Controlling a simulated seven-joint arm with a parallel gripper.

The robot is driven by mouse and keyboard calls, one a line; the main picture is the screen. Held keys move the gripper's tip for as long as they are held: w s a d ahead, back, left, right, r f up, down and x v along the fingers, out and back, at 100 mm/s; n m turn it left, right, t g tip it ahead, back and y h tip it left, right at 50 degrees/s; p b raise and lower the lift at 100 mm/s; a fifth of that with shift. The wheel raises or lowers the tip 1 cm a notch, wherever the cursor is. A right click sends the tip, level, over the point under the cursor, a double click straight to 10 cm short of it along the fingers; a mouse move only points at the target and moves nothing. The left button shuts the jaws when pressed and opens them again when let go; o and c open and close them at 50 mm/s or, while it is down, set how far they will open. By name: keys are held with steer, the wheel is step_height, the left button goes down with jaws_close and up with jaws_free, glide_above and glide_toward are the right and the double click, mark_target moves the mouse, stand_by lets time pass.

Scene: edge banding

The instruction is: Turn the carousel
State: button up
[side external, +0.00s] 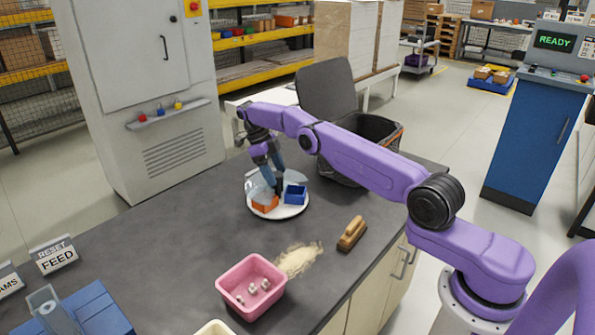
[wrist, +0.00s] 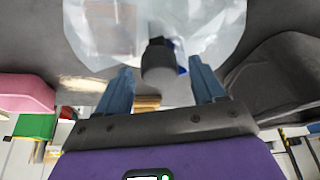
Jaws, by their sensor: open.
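The carousel (side external: 284,211) is a round white turntable on the dark worktop in the side view. It carries an orange bin (side external: 265,202), a blue bin (side external: 294,194) and a pale translucent item at its back left. My gripper (side external: 277,188) points down over the carousel, between the bins. In the wrist view my gripper (wrist: 160,66) is open, with a finger on each side of a dark, rounded knob-like part (wrist: 158,58). I cannot tell whether the fingers touch it. A clear, crinkled translucent thing (wrist: 105,28) fills the top of that view, with a bit of blue behind the dark part.
A black open bin (side external: 378,130) stands right behind the carousel. A wooden brush (side external: 352,233), a pile of pale dust (side external: 298,260) and a pink tub (side external: 250,287) with small pieces lie nearer the front. The worktop left of the carousel is clear. A console (side external: 540,125) reads READY.

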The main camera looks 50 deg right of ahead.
steer(key=shift+n, duration=0.4)
